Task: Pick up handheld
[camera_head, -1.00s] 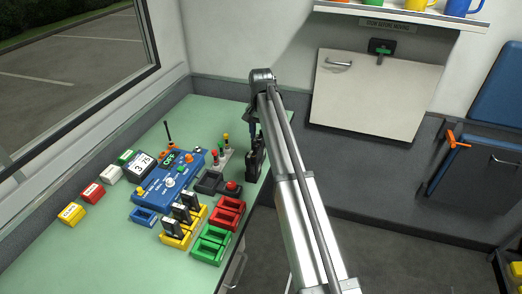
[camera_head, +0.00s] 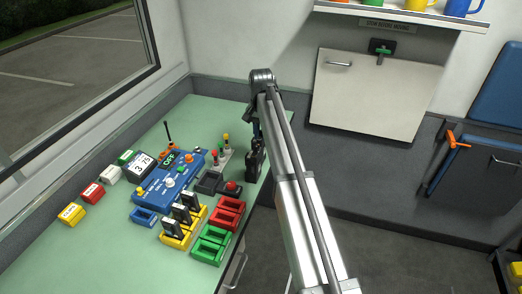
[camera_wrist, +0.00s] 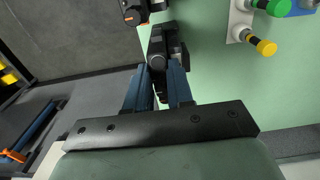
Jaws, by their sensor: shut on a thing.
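A black handheld (camera_head: 254,160) is at the right edge of the green desk, partly hidden behind my arm in the head view. In the wrist view the handheld (camera_wrist: 165,47) sits between the two blue fingers of my gripper (camera_wrist: 160,85), which is shut on it. I cannot tell whether the handheld touches the desk. More black handhelds (camera_head: 182,212) stand upright in the yellow holder (camera_head: 175,241) near the front of the desk.
A blue console (camera_head: 168,180) with knobs stands mid-desk. A red holder (camera_head: 228,212), a green holder (camera_head: 211,245) and a black unit with a red button (camera_head: 232,187) are near the edge.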

